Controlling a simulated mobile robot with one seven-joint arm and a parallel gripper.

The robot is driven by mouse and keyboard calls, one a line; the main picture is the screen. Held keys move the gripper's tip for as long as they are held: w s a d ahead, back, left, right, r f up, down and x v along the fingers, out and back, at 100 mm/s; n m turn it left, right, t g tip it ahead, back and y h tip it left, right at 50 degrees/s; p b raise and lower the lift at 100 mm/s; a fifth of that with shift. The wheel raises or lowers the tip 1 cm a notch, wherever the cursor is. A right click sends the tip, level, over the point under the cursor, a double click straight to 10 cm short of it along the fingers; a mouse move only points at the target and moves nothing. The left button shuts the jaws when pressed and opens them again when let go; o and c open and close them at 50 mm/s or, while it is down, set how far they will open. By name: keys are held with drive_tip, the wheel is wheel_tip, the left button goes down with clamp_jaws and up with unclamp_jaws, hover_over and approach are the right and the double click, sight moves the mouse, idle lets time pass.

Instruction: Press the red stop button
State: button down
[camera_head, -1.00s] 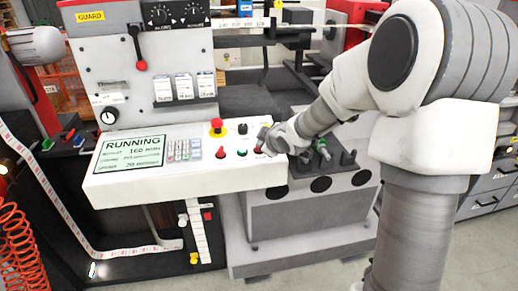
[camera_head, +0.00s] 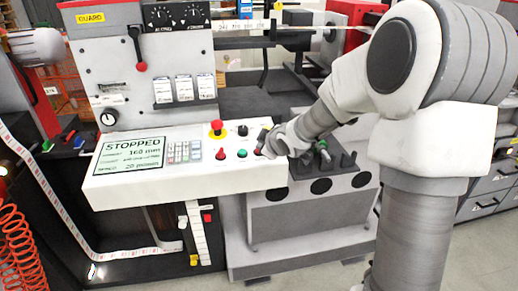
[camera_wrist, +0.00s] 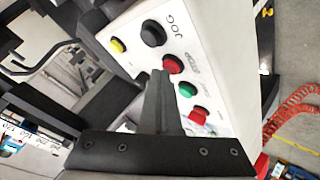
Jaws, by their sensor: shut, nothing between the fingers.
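The display (camera_head: 130,154) on the white control panel (camera_head: 190,188) reads STOPPED. In the wrist view a red button (camera_wrist: 173,64) sits between the black JOG button (camera_wrist: 152,33) and the green button (camera_wrist: 187,89). My gripper (camera_wrist: 160,76) is shut and empty, its fingertips right beside this red button in the picture. I cannot tell whether they touch it. In the head view my gripper (camera_head: 264,150) is over the right end of the panel and largely hides that area. Another red button (camera_head: 221,153) is left of the green one (camera_head: 242,153).
A red mushroom button on a yellow base (camera_head: 216,128) and a black knob (camera_head: 242,130) stand behind the button row. A grey block with tool holders (camera_head: 335,165) is right of the panel. A red coiled hose (camera_head: 15,245) hangs at the left.

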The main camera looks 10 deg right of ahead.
sight(262, 159)
drive_tip(key=shift+s+r+p, duration=0.15)
drive_tip(key=shift+r+p, duration=0.35)
drive_tip(key=shift+r, duration=0.15)
drive_tip(key=shift+r, duration=0.1)
drive_tip(key=r+p, duration=0.4)
drive_tip(key=shift+s+r+p, duration=0.35)
drive_tip(key=shift+r, duration=0.05)
idle(0.4)
drive_tip(key=s+r+m+g+p, duration=0.1)
drive_tip(key=s+r+m, duration=0.2)
drive_tip(key=s, duration=0.8)
drive_tip(key=s+r+m+g+h+p, duration=0.1)
drive_tip(key=s+r+m, duration=0.3)
drive_tip(key=s, duration=0.8)
drive_tip(key=s+r+m+g+p, duration=0.2)
drive_tip(key=s+r, duration=0.5)
drive_tip(key=s, duration=0.4)
drive_tip(key=shift+s+a+m+g+h+p, duration=0.2)
drive_tip(key=shift+m+g+h+p, duration=0.25)
drive_tip(key=shift+m, duration=0.75)
